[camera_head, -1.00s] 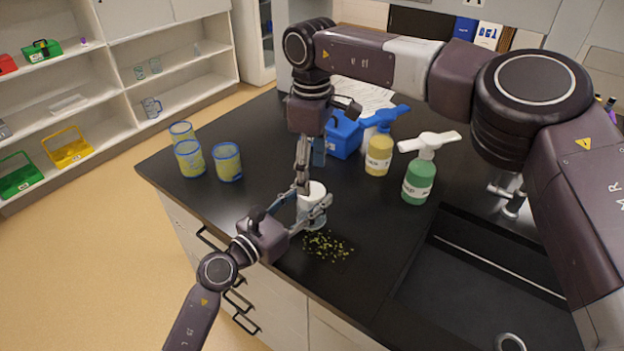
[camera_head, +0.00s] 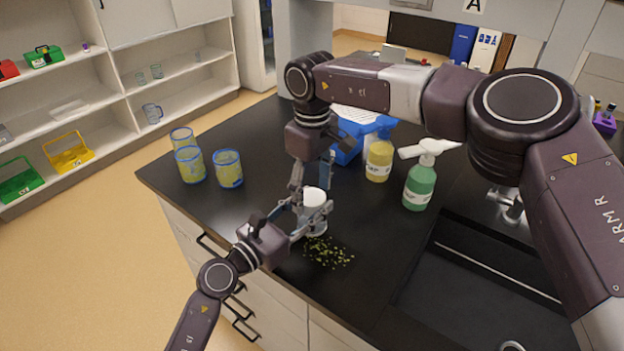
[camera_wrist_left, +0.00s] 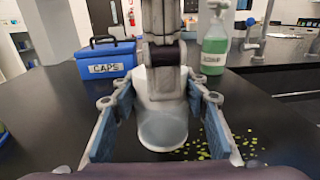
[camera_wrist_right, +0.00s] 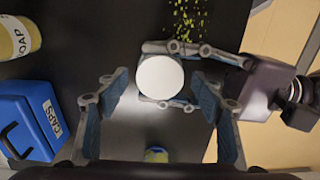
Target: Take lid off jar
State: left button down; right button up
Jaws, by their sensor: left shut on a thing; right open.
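The jar is a clear cylinder with a white lid (camera_head: 314,197), upright on the black counter near its front edge. My left gripper (camera_head: 315,222) comes in from the left and is shut around the clear jar body (camera_wrist_left: 162,122). My right gripper (camera_head: 311,184) points down from above and is open, with its fingers near lid height. In the right wrist view the round white lid (camera_wrist_right: 160,77) lies ahead, between and beyond the two spread fingers (camera_wrist_right: 160,105). The lid sits on the jar.
Yellow-green bits (camera_head: 328,252) lie scattered beside the jar. Blue-rimmed beakers (camera_head: 228,168) stand to the left. A blue CAPS box (camera_wrist_left: 104,60), a yellow soap bottle (camera_head: 379,160) and a green pump bottle (camera_head: 419,187) stand behind. A dark sink (camera_head: 470,285) is at right.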

jog(key=shift+f, duration=0.2)
jog(key=shift+c, duration=0.3)
jog(key=c, duration=1.2)
jog(key=shift+o, duration=0.2)
jog(key=n, duration=0.3)
jog(key=o, duration=1.3)
